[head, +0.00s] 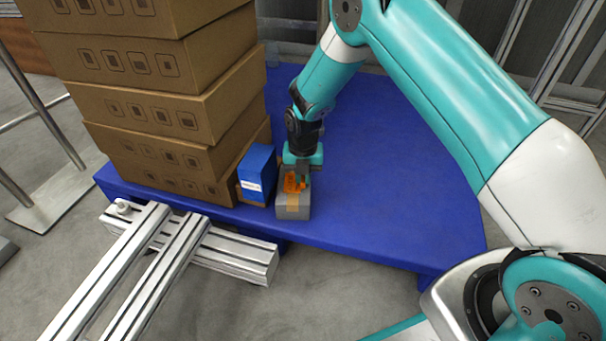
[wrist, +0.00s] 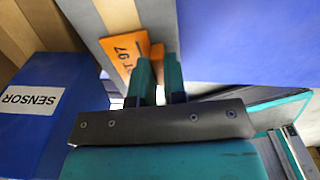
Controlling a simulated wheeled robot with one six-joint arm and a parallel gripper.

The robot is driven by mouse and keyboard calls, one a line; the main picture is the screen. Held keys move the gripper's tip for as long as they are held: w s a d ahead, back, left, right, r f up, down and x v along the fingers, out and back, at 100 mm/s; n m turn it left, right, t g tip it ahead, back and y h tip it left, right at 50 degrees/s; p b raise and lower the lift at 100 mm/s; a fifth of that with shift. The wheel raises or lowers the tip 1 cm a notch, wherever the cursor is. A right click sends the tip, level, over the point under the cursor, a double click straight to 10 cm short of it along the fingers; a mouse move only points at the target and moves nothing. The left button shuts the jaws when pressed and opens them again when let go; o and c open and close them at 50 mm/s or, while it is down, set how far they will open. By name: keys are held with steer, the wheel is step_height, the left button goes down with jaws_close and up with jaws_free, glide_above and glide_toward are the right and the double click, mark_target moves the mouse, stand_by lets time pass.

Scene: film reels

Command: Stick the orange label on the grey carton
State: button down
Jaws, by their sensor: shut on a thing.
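The grey carton (head: 284,210) has a tan tape strip and stands on the blue table near its front edge. It also shows at the top of the wrist view (wrist: 85,20). The orange label (head: 291,184) has dark print and lies at the carton's top. In the wrist view the label (wrist: 122,52) appears against the carton's grey face, with a small orange tab between my fingers. My gripper (wrist: 160,70) is shut on this tab. I cannot tell whether the label touches the carton all over. In the head view my gripper (head: 300,172) points down over the carton.
A blue box (head: 258,168) marked SENSOR (wrist: 40,130) sits on a small brown carton, close left of the grey carton. A tall stack of brown cartons (head: 150,105) stands further left. The blue table (head: 400,190) is clear to the right. Metal rails (head: 225,252) lie in front.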

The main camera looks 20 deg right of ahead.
steer(key=c, duration=1.1)
jaws_free()
steer(key=shift+f, duration=0.1)
step_height(320, 180, up, 17)
steer(key=p, duration=0.9)
steer(key=shift+r, duration=0.2)
steer(key=shift+c, duration=0.4)
